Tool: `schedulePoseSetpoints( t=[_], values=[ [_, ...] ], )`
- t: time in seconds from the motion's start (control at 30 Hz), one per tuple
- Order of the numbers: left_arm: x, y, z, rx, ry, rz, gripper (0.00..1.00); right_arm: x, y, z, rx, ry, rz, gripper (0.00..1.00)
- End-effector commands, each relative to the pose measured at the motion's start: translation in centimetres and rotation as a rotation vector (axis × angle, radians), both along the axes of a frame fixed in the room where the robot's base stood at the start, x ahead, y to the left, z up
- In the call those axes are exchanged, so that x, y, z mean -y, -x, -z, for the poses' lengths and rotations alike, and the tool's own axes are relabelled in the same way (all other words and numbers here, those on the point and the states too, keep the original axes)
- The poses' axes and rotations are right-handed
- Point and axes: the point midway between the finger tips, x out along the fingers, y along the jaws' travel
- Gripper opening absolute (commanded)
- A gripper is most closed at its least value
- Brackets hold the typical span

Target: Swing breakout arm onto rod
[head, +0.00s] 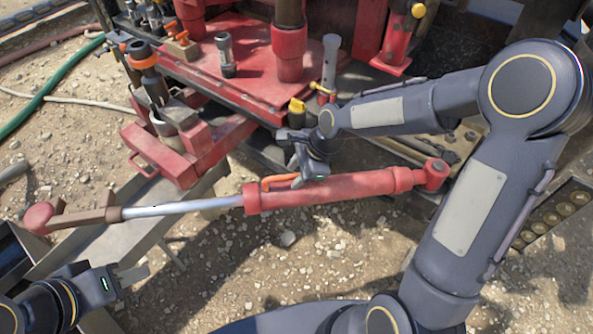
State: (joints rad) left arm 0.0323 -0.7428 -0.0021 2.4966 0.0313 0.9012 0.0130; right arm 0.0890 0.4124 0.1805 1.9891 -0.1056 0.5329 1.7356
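The breakout arm (330,190) is a red cylinder with a bright shaft. It lies almost level across the middle of the head view. Its brown and red head (75,217) points left, and its red eye end is at the right. An orange handle (278,181) sits on top of the cylinder. My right gripper (300,172) is at the right end of this handle; its fingers are partly hidden, so I cannot tell whether they grip it. My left gripper (128,276) looks open and empty, below and right of the head. A thick upright rod (289,14) stands in a red collar.
A red deck (250,75) with tools on it fills the top. A red bracket (165,160) juts out left, above the shaft. An upright grey-handled tool (330,60) stands behind my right gripper. Gravel ground (290,265) lies open below the cylinder.

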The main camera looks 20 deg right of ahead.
Motion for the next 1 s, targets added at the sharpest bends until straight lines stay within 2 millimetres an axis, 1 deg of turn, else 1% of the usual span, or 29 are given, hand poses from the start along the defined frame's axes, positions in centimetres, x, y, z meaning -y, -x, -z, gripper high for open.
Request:
schedulePoseSetpoints(
  t=[0.27, 0.53, 0.83, 0.93, 1.0],
  values=[
    [0.0, 0.0, 0.0, 0.0, 0.0, 0.0, 0.36, -0.1, 0.0, 0.2, 0.001, 0.0, -0.001, 0.36],
    [0.0, 0.0, 0.0, 0.0, 0.0, 0.0, 0.36, -0.1, 0.0, 0.1, 0.0, 0.0, -0.001, 0.01],
    [0.0, 0.0, 0.0, 0.0, 0.0, 0.0, 0.36, 0.0, -0.1, 0.1, 0.001, 0.001, 0.001, 0.0],
    [0.0, 0.0, -0.1, 0.0, 0.0, 0.0, 0.36, 0.0, -0.8, 0.1, 0.003, 0.001, 0.015, 0.0],
    [0.0, 0.0, -0.1, 0.0, 0.0, 0.0, 0.36, 0.1, -1.6, 0.1, 0.003, 0.001, 0.032, 0.0]
  ],
)
